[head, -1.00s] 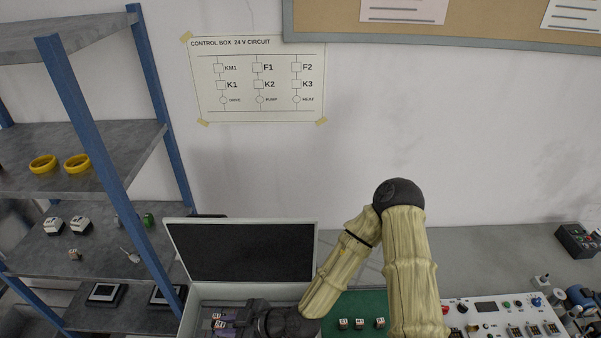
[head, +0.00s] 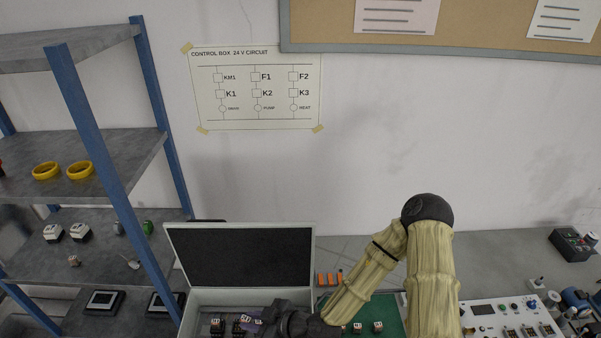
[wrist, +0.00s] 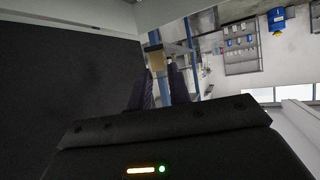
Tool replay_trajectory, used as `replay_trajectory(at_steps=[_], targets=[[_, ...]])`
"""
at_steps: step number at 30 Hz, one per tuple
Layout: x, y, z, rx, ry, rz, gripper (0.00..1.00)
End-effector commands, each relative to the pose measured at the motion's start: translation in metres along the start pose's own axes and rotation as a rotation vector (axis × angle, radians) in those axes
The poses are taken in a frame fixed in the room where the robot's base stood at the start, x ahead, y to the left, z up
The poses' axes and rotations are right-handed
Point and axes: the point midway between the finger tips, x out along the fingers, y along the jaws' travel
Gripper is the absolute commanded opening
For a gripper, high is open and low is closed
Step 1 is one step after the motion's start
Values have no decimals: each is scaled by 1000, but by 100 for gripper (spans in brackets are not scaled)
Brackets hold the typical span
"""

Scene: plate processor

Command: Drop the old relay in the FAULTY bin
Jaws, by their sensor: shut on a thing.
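My gripper (head: 254,319) is low over the open case, its fingers shut. In the wrist view the gripper (wrist: 160,84) shows two dark fingers with a small tan block, seemingly the old relay (wrist: 156,60), at their tips. In the head view small dark relays with pale tops (head: 217,325) sit in the case to the left of the fingers; which one is held is hard to tell there. No bin with a readable FAULTY label shows in either view.
The open case (head: 171,300) has its dark-lined lid raised behind my gripper. A green mat (head: 388,312) with small relays lies to the right, orange pieces (head: 329,279) behind it. A control panel (head: 485,310) stands further right, a blue-posted shelf (head: 95,140) at left.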

Motion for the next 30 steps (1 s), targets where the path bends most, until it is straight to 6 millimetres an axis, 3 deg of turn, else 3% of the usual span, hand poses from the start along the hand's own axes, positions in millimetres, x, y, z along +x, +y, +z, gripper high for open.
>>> replay_trajectory(at_steps=[5, 9, 15, 27, 30], targets=[[-25, 46, 21, 66, -2, 120, 0], [-59, 91, 46, 136, -2, 248, 0], [-111, 139, 84, 229, -2, 416, 0], [-184, 180, 134, 341, 2, 621, 0], [-173, 179, 146, 337, 3, 613, 0]])
